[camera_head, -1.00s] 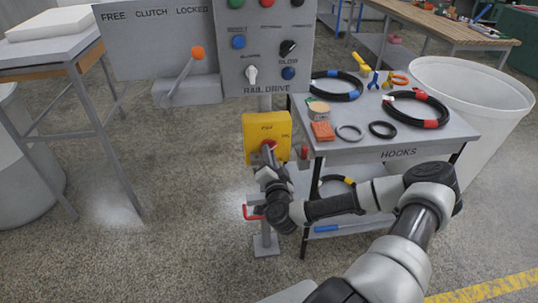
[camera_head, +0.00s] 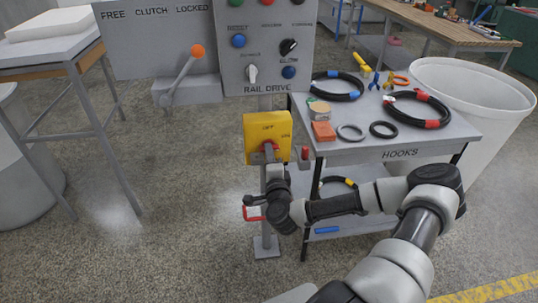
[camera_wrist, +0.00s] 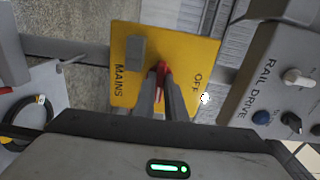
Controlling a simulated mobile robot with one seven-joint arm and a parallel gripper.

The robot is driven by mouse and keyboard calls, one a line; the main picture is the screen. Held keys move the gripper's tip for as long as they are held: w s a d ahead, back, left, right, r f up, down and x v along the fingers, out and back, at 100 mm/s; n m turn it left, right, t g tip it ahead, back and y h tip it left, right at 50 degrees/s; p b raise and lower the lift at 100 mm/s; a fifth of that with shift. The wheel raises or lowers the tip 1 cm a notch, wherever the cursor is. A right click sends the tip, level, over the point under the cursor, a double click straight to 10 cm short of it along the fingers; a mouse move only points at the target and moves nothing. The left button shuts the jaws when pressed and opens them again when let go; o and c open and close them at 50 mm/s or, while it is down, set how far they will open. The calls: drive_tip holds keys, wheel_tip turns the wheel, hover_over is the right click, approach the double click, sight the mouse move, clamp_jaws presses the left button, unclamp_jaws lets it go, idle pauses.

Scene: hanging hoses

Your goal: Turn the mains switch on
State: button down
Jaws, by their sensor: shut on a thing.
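In the wrist view the yellow plate (camera_wrist: 195,62) shows the words MAINS and OFF. There the red handle (camera_wrist: 162,68) sits between my gripper's fingertips (camera_wrist: 163,82), which are shut on it. The fingers hide much of the handle, so its exact angle is hard to tell.
The rail drive panel (camera_head: 266,68) is just above the box, with the clutch lever (camera_head: 182,72) to its left. The HOOKS cart (camera_head: 400,152) with coiled hoses stands close at right.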

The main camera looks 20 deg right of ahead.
idle(0.4)
drive_tip(key=c, duration=1.8)
unclamp_jaws()
drive_tip(key=p+v, duration=0.2)
drive_tip(key=v, duration=1.5)
drive_tip(key=shift+s, duration=0.25)
drive_tip(key=shift+a+r, duration=0.1)
